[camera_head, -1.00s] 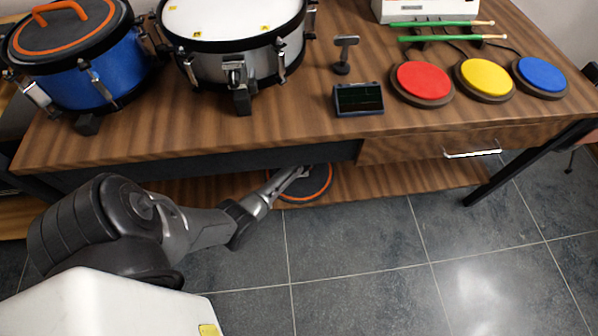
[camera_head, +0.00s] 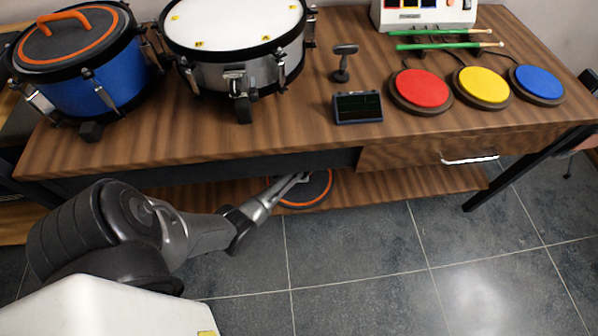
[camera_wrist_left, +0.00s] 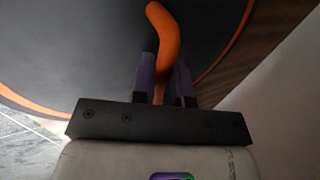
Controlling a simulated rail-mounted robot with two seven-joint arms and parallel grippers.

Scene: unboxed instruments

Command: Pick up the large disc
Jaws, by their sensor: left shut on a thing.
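The large disc (camera_head: 320,188) is dark grey with an orange rim and lies on the low shelf under the table. The table edge hides its back part. My left gripper (camera_head: 292,181) reaches it from the left, under the table's front. In the left wrist view the disc's dark face (camera_wrist_left: 85,45) fills the upper left, and its orange handle (camera_wrist_left: 163,40) passes between the fingers of my left gripper (camera_wrist_left: 163,88). The gripper is shut on the handle. I cannot tell whether the disc is clear of the shelf.
The wooden shelf (camera_head: 420,188) extends right of the disc, close under the table front (camera_head: 250,150). A blue drum (camera_head: 95,80), a silver drum (camera_head: 240,60), a small screen (camera_head: 358,107) and coloured pads (camera_head: 420,88) stand on the tabletop. The floor in front is clear.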

